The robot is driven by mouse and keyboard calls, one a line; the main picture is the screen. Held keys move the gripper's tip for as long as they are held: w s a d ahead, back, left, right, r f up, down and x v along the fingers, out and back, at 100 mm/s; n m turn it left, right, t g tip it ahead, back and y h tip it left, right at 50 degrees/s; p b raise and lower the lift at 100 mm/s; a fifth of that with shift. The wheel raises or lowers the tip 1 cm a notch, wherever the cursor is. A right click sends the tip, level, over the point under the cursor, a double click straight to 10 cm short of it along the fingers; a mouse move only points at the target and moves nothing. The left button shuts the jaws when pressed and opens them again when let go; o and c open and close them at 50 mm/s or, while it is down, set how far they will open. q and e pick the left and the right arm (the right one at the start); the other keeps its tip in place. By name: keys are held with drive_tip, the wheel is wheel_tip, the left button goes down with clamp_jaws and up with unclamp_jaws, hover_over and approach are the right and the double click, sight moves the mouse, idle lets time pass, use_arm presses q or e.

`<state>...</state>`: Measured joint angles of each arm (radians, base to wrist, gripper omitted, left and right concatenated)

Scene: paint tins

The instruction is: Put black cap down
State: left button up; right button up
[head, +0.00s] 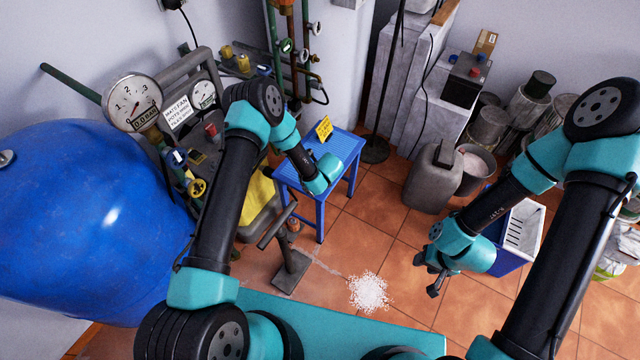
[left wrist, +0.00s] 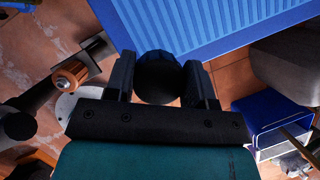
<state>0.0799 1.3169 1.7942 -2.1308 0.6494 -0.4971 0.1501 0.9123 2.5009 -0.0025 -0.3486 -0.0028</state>
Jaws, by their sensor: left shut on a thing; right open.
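The black cap (left wrist: 158,77) shows in the left wrist view as a dark round thing between the fingers of my left gripper (left wrist: 160,72), which is shut on it. The ribbed blue stool (left wrist: 215,25) lies just beyond the cap in that view; I cannot tell the height between them. In the head view the stool (head: 345,147) stands at the centre, and my left wrist is over its front edge. The cap and left fingertips are hidden there. My right gripper (head: 430,275) is open and empty above the floor tiles at the right.
A yellow sign (head: 323,128) stands on the stool. A grey jerrycan (head: 430,180) and a blue-and-white crate (head: 522,228) are to its right. White granules (head: 369,292) lie on the floor. A big blue tank (head: 85,215) and gauges fill the left.

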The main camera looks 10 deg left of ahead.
use_arm(q)
drive_tip(key=shift+w, duration=0.25)
drive_tip(key=shift+w+a+f, duration=0.1)
drive_tip(key=shift+w+f, duration=0.05)
drive_tip(key=shift+f, duration=1.65)
drive_tip(key=shift+f, duration=0.1)
drive_tip(key=o, duration=1)
drive_tip(key=v, duration=1.2)
